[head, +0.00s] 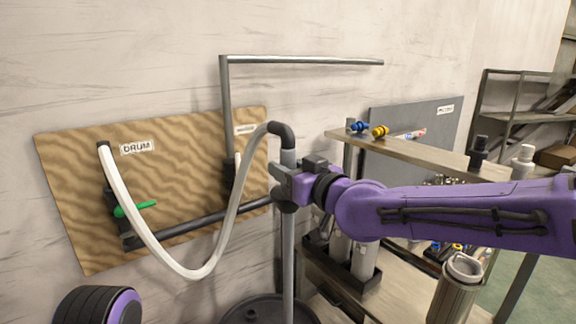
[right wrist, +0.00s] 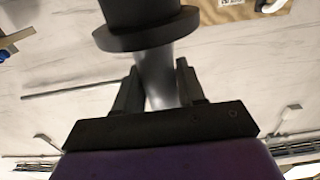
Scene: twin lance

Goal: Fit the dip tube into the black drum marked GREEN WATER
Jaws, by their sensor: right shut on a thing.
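The dip tube (head: 288,250) is a grey upright pipe with a black elbow at its top, joined to a pale hose (head: 197,272). My right gripper (head: 286,188) is shut on the tube just below the elbow. In the right wrist view, the tube (right wrist: 155,72) runs between the two fingers (right wrist: 158,88), with a black collar close by. A black drum (head: 240,312) shows at the bottom edge of the head view. The tube passes across its top, but its lower end is out of view, so I cannot tell whether it is inside. No GREEN WATER marking is readable. My left gripper is not in view.
A wooden wall board (head: 75,180) marked DRUM carries the hose's other end and a green-handled valve (head: 133,208). A metal rail (head: 300,59) juts from the wall above. A bench (head: 430,151) with fittings stands right, near my right arm.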

